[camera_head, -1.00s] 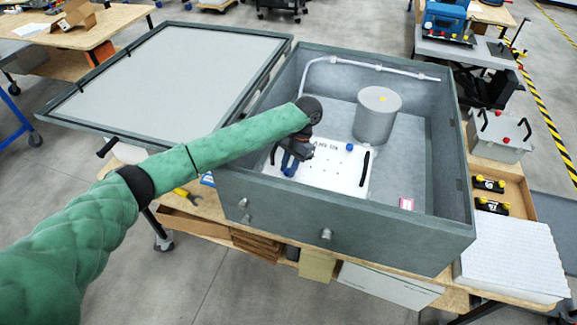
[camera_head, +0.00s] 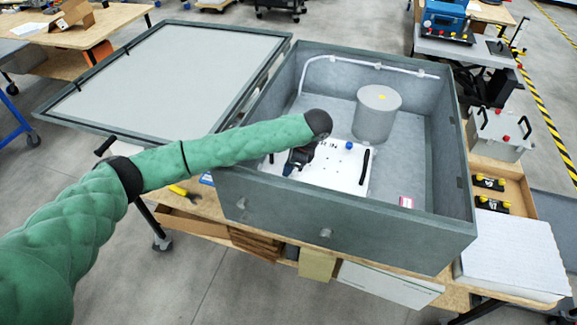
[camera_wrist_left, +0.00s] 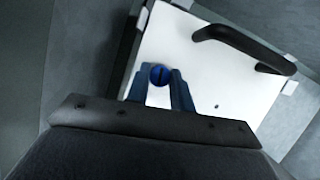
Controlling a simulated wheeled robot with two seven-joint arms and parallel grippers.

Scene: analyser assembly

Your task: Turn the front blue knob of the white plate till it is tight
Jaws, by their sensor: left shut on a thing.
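The white plate (camera_head: 340,175) lies flat inside the grey open case, with a black handle (camera_head: 364,167) on its right side. The rear blue knob (camera_head: 349,145) stands free on it. My left gripper (camera_head: 289,168) reaches down to the plate's front left part. In the left wrist view, my left gripper (camera_wrist_left: 160,80) has its blue fingers on either side of the front blue knob (camera_wrist_left: 158,73) and is shut on it. The knob's dark slot shows. In the head view the front knob is hidden by the gripper. My right gripper is out of view.
The case's front wall (camera_head: 340,222) rises between me and the plate, below my left arm. A grey cylinder (camera_head: 377,113) stands behind the plate, and a white pipe (camera_head: 345,62) runs along the back wall. The open lid (camera_head: 165,75) lies to the left.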

